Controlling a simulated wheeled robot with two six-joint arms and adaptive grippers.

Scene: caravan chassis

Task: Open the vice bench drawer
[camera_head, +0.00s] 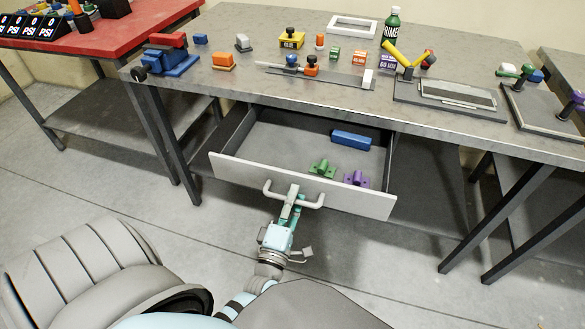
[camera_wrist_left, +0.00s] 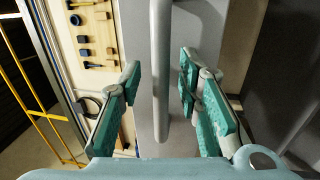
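The vice bench drawer (camera_head: 232,169) is pulled out below the grey bench top, and its inside shows. Its pale front carries a bar handle (camera_head: 314,204). My left gripper (camera_head: 290,199) is at the middle of this handle, in front of the drawer. In the left wrist view, the handle (camera_wrist_left: 161,55) runs between the two teal fingers of my left gripper (camera_wrist_left: 160,75). The fingers are apart, with a gap visible on each side of the bar. My right gripper is not in view.
The drawer holds a blue block (camera_head: 351,140), a green part (camera_head: 322,169) and a purple part (camera_head: 356,179). A blue and red vice (camera_head: 170,58) and several small items stand on the bench top (camera_head: 265,40). A red table (camera_head: 150,17) stands at left. Floor in front is clear.

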